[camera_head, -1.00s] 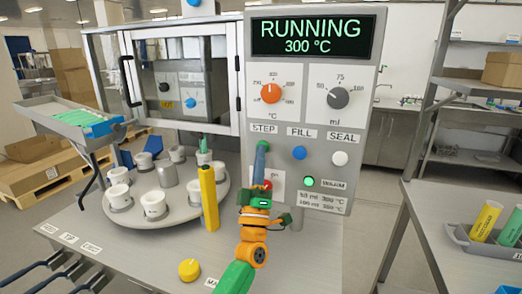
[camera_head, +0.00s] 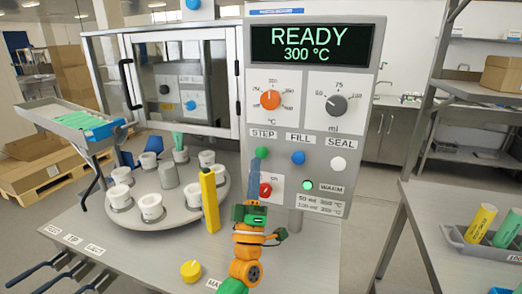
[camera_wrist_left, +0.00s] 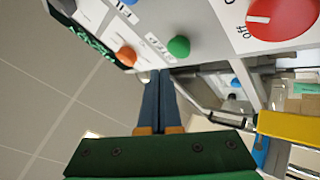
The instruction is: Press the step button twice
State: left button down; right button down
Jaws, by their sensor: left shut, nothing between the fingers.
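The green STEP button (camera_head: 262,153) sits on the machine's front panel (camera_head: 355,160), under the STEP label. It also shows in the left wrist view (camera_wrist_left: 179,47). My left gripper (camera_head: 256,160) is in front of the panel, its blue fingers pointing up at a spot just below and left of the button. In the left wrist view my gripper's fingers (camera_wrist_left: 160,74) are closed together and empty, with a small gap in the picture between the tips and the green button. The display (camera_head: 313,45) reads READY, 300 °C. My right gripper is not in view.
The blue FILL button (camera_head: 298,158) and white SEAL button (camera_head: 338,163) are to the right. A red knob (camera_head: 265,190) is below STEP. A yellow post (camera_head: 210,200) and a turntable (camera_head: 190,215) with several white cups stand to the left.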

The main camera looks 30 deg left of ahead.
pick_arm(q)
jog(key=s, duration=0.1)
jog(key=s+p, duration=0.1)
jog(key=s, duration=0.1)
jog(key=shift+s+d, duration=0.2)
jog(key=shift+d, duration=0.15)
dwell(0.4)
